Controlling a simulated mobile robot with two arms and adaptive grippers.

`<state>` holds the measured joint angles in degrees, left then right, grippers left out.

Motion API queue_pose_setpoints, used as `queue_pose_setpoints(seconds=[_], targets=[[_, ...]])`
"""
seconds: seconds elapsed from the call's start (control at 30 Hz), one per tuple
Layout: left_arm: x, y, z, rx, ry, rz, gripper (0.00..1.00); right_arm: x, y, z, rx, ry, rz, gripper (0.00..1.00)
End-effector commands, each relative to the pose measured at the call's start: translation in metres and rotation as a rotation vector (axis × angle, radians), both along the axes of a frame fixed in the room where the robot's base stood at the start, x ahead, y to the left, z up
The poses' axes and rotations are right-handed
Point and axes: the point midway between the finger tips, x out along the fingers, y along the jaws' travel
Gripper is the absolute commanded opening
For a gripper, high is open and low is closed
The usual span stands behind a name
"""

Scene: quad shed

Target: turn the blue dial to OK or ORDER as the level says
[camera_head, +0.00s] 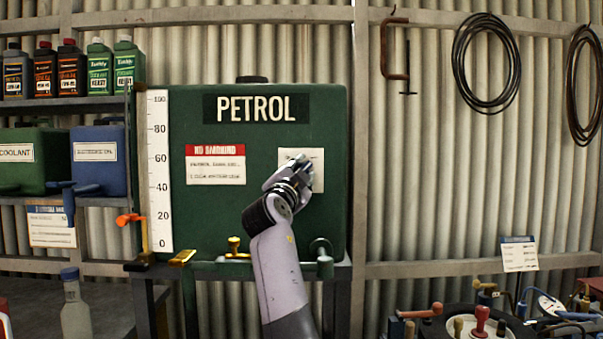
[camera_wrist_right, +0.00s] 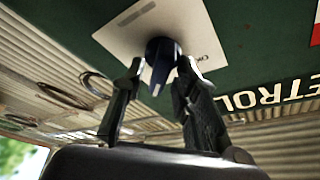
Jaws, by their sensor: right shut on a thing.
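The blue dial (camera_wrist_right: 163,58) sits on a white card on the green PETROL tank (camera_head: 270,230). My right gripper (camera_wrist_right: 163,68) has its fingers on both sides of the dial, shut on it. In the head view the right gripper (camera_head: 293,172) covers the dial and part of the white card (camera_head: 317,158). A white level scale (camera_head: 159,175), marked 0 to 100, stands at the tank's left. My left gripper is not in view.
Brass fittings (camera_head: 234,246) stand below the tank front. Shelves with bottles and a blue container (camera_head: 97,165) are at left. A cluttered bench of tools (camera_head: 480,322) is at lower right.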

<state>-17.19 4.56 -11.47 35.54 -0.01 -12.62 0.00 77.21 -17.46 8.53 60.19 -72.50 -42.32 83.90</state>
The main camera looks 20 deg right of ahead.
Motion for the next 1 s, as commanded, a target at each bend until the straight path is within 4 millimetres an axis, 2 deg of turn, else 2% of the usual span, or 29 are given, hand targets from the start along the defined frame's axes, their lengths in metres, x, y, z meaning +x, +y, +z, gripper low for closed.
queue_pose_setpoints(seconds=[0.27, 0.3, 0.37, 0.73, 0.87, 1.0], targets=[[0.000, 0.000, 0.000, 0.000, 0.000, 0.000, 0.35, 0.000, -0.001, -0.001, 0.003, 0.001, 0.000, 0.00], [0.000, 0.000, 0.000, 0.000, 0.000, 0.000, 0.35, 0.000, -0.001, -0.001, 0.003, 0.001, 0.000, 0.29], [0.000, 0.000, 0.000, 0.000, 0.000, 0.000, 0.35, 0.000, -0.001, -0.001, 0.003, 0.001, 0.000, 0.33], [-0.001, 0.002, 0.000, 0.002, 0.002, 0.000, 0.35, 0.000, 0.000, 0.006, 0.000, -0.002, 0.000, 0.33], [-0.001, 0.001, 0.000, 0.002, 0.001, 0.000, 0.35, -0.001, 0.000, 0.024, 0.001, -0.003, 0.000, 0.33], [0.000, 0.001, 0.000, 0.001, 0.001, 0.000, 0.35, -0.001, -0.001, 0.054, 0.001, -0.005, 0.000, 0.33]])
